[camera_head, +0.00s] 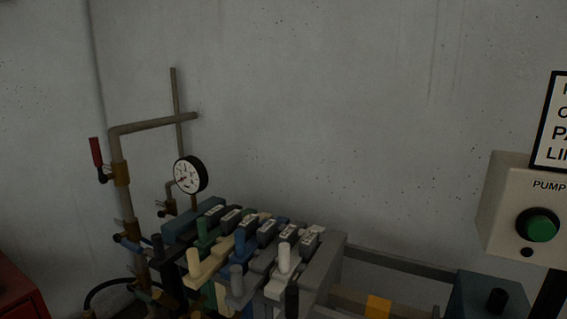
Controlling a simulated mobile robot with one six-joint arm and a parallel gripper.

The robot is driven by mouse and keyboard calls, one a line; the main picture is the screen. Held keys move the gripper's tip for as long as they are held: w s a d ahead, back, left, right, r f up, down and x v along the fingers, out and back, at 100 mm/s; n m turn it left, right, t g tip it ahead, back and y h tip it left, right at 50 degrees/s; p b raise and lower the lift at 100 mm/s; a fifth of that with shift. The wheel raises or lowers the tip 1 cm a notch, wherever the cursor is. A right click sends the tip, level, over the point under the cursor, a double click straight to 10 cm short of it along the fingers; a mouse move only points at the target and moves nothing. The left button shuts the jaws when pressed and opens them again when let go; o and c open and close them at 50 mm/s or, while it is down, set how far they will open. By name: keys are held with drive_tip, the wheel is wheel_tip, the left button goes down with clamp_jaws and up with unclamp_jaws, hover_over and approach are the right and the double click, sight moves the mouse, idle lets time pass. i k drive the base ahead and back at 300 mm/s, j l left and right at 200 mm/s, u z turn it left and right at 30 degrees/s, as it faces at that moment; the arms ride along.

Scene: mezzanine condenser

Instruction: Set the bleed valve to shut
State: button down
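No label in view names the bleed valve, so I cannot tell which valve it is. On the left pipe, a valve with a red lever (96,152) has a brass body (121,173); the lever points up, beside the vertical pipe. Lower on the same pipe is a valve with a blue handle (130,243), lying roughly sideways. A small brass fitting (170,207) sits below the round pressure gauge (189,175). My gripper is not in view.
A bank of coloured blocks with upright levers (240,250) fills the lower middle. A pump box with a green button (538,225) is on the right, below a partly cut-off sign (553,125). A red cabinet (18,290) stands lower left. The wall above is bare.

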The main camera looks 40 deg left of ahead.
sight(98, 162)
drive_tip(key=u, duration=2.5)
